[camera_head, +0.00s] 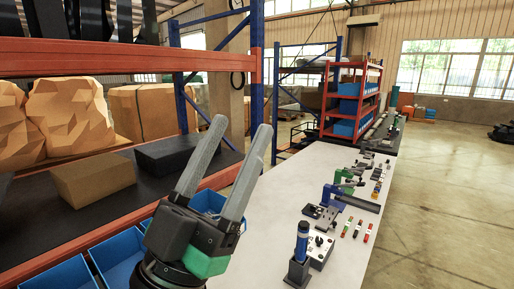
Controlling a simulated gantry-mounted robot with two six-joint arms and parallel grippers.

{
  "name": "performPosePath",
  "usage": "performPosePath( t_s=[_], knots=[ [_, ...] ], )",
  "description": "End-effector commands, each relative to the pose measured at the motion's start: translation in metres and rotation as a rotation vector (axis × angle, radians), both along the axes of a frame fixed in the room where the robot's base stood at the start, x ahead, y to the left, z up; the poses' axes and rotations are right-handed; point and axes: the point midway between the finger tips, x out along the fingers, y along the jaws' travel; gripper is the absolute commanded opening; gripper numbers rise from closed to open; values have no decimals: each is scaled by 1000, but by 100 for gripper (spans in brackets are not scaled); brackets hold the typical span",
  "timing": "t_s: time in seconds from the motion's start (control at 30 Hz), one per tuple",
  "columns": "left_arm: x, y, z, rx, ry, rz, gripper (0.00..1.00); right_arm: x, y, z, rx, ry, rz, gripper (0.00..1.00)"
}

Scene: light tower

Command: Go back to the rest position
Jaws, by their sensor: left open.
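My left gripper (233,158) is in the lower middle of the head view, pointing up and slightly right. Its two grey fingers are apart, and nothing is seen between them. It is in front of the shelf and the near left edge of the white table. A light tower (302,241) with a blue upper part stands upright in a dark base near the table's front. My right gripper is not in view.
The long white table (262,226) carries a metal control box (320,248), small coloured parts (356,229) and a blue press (334,196). An orange and blue shelf (100,56) with cardboard boxes (92,182) and blue bins (120,254) stands left. Open floor (440,200) lies right.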

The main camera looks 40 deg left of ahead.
Motion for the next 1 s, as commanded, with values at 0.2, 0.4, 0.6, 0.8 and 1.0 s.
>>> performPosePath(
  t_s=[0.2,0.4,0.6,0.8,1.0],
  knots=[
    [-7,-42,16,-65,26,-246,60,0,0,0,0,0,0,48],
    [-6,-41,16,-65,27,-241,60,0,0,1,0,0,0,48],
    [-6,-40,55,-64,27,-238,60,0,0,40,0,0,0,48],
    [-6,-40,151,-64,27,-236,60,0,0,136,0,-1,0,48],
    [-6,-40,253,-63,27,-235,60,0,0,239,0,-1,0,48]
  ],
)
